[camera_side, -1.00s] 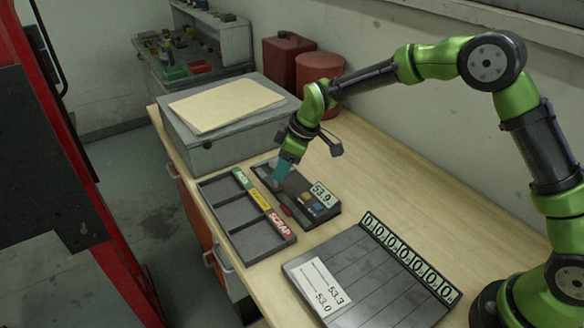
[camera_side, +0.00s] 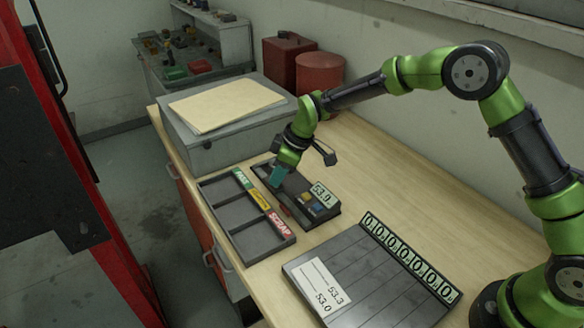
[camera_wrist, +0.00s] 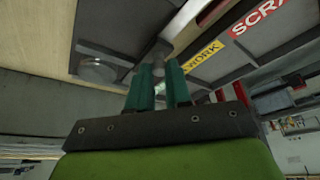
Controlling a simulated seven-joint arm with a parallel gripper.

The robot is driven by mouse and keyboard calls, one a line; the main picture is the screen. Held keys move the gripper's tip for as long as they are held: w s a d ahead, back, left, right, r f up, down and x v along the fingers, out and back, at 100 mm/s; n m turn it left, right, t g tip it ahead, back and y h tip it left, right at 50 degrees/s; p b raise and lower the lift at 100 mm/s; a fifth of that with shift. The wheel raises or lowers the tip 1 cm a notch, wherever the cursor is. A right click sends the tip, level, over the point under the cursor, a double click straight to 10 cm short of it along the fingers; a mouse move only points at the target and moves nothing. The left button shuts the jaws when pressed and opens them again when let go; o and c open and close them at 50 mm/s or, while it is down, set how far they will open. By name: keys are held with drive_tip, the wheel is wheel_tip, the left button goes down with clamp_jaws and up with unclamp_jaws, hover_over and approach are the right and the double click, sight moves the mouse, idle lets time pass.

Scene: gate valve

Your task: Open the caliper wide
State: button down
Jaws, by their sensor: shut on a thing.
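The caliper (camera_side: 325,215) is a dark gauge block lying on the bench, with a white display (camera_side: 322,193) reading 53.0 and small yellow and blue parts on top. My gripper (camera_side: 277,184) points down over its far half, teal fingers low on the block. In the wrist view my gripper (camera_wrist: 161,77) is shut on a grey part of the caliper, mostly hidden between the two fingers. A round metal disc (camera_wrist: 97,69) sits on the dark block to the left of the fingers there. How wide the caliper's jaws stand is hard to see.
A three-part tray (camera_side: 232,207) with green, yellow and red labels, one reading SCRAP, lies close left of the caliper. A dark slotted board (camera_side: 375,270) with digit tiles and a 53.3/53.0 card lies nearer. A grey box (camera_side: 215,140) stands behind. Bare wood lies to the right.

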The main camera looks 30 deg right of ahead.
drive_tip(key=shift+s, duration=0.9)
drive_tip(key=c, duration=1.1)
unclamp_jaws()
drive_tip(key=shift+o, duration=0.2)
drive_tip(key=v, duration=1.7)
